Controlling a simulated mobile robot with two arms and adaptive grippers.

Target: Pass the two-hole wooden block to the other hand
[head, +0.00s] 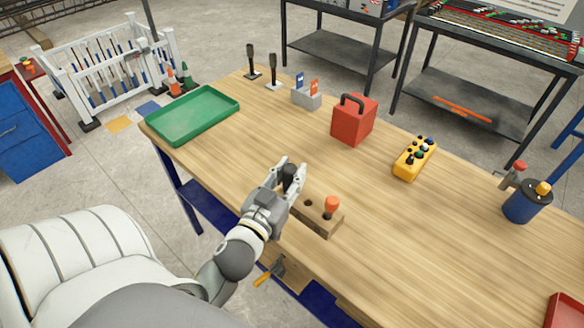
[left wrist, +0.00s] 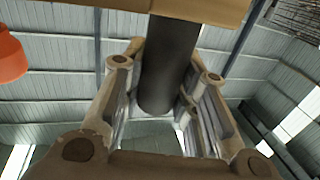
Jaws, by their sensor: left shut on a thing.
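The two-hole wooden block (head: 318,220) is at the near edge of the table, low over the top; I cannot tell if it touches. One dark hole shows in its top, and an orange-topped peg (head: 331,204) stands at its right end. My left gripper (head: 291,176) is at the block's left end, shut around a dark upright post. In the left wrist view the dark post (left wrist: 167,65) runs between the fingers (left wrist: 160,95) up to the wood (left wrist: 200,10) at the top edge. The orange piece (left wrist: 10,55) shows at left. The post's join is partly hidden. My right gripper is out of view.
On the table stand a green tray (head: 193,115), a red box (head: 354,121), a grey holder (head: 306,98), a yellow block with dark knobs (head: 415,158) and a blue can (head: 522,204). A yellow-handled tool (head: 268,273) is at the near edge. The table's middle is clear.

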